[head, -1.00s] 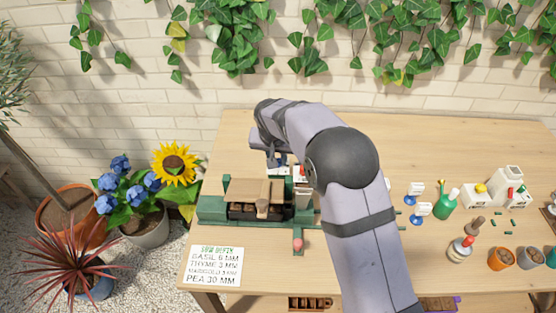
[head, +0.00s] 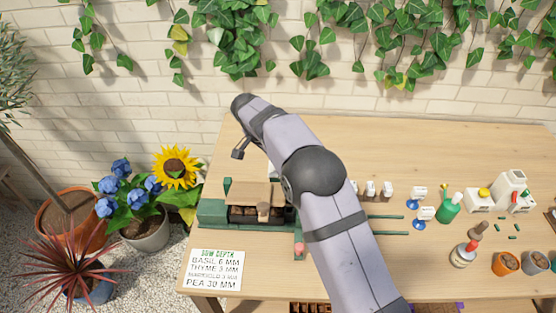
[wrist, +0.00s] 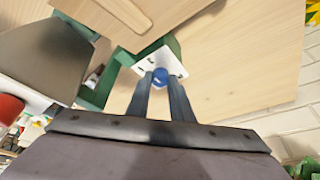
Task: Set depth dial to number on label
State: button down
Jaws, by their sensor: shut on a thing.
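The green sowing machine (head: 212,212) with a wooden top stands at the left of the table. In the wrist view, a blue round dial (wrist: 172,86) sits on a white plate (wrist: 157,62) with dark marks, fixed to a green part of the machine. My gripper (wrist: 161,80) has its two fingers closed on the dial; the number it points to is not readable. In the head view my gripper (head: 239,153) shows at the machine's back left, and the dial is not visible. The white sow depth sign (head: 215,269) lists basil 6, thyme 3, marigold 3 and pea 30 MM.
Small white packets (head: 371,188) stand right of my arm. A green bottle (head: 449,209), white jugs (head: 510,188) and pots (head: 506,263) are further right. Potted flowers (head: 130,195) stand off the table's left edge. The back middle of the table is clear.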

dwell(0.4)
jog(key=c, duration=1.6)
grip_release()
jog(key=shift+r, duration=0.15)
jog(key=shift+b+v, duration=0.7)
jog(key=shift+v, duration=2.9)
jog(key=s+d+r+n+y+p, duration=0.1)
jog(key=d+p, duration=0.2)
jog(key=d, duration=0.5)
jog(key=s+d+n+y+p, duration=0.1)
jog(key=s+d+p, duration=0.1)
jog(key=d, duration=0.6)
jog(key=s+d+f+n+g, duration=0.1)
jog(key=s+f+n, duration=0.1)
jog(key=s, duration=0.7)
jog(key=s+d+f+n+g+b, duration=0.1)
jog(key=s+f+n, duration=0.1)
jog(key=s, duration=0.8)
jog(key=s+d+f+n+g+y+b, duration=0.1)
jog(key=s+d+f+n, duration=0.1)
jog(key=s, duration=0.8)
jog(key=shift+f+n, duration=0.5)
jog(key=shift+f, duration=0.3)
